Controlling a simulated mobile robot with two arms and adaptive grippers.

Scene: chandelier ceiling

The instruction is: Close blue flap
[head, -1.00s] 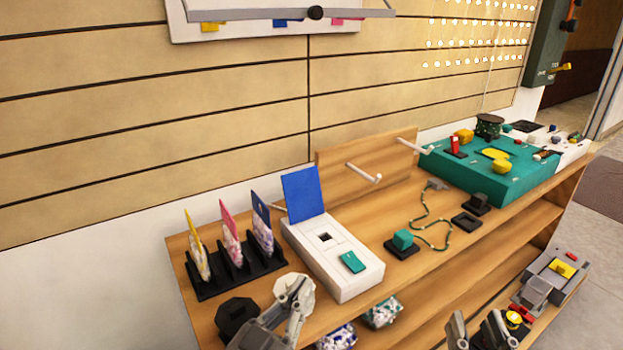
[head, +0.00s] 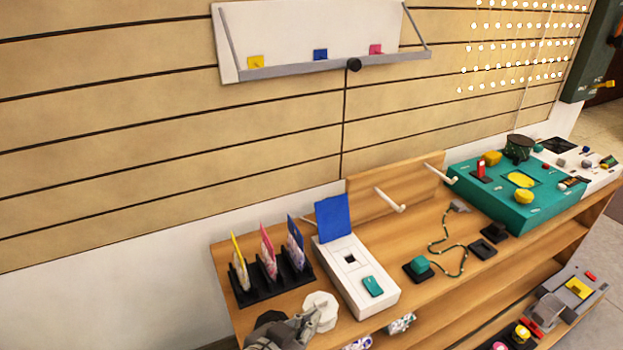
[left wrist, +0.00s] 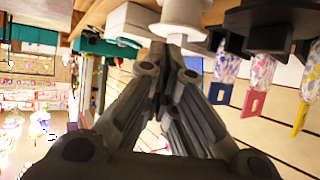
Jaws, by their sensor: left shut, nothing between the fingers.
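The blue flap (head: 333,217) stands upright at the back end of the white box (head: 348,262) in the head view. The box top has a dark square opening and a teal piece (head: 373,286). My left gripper (head: 314,318) is low in the head view, left of the box's front end and well apart from the flap. Its fingers are shut with nothing between them. In the left wrist view the closed fingertips (left wrist: 172,42) are by a white round piece (left wrist: 183,14); I cannot tell if they touch it. My right gripper is out of view.
A black rack (head: 272,281) with several hanging packets is left of the box. The white round piece (head: 320,308) is near the shelf front. A wooden board with pegs (head: 390,201) is behind. A teal block on a black base (head: 420,266) and a green case (head: 500,195) are right.

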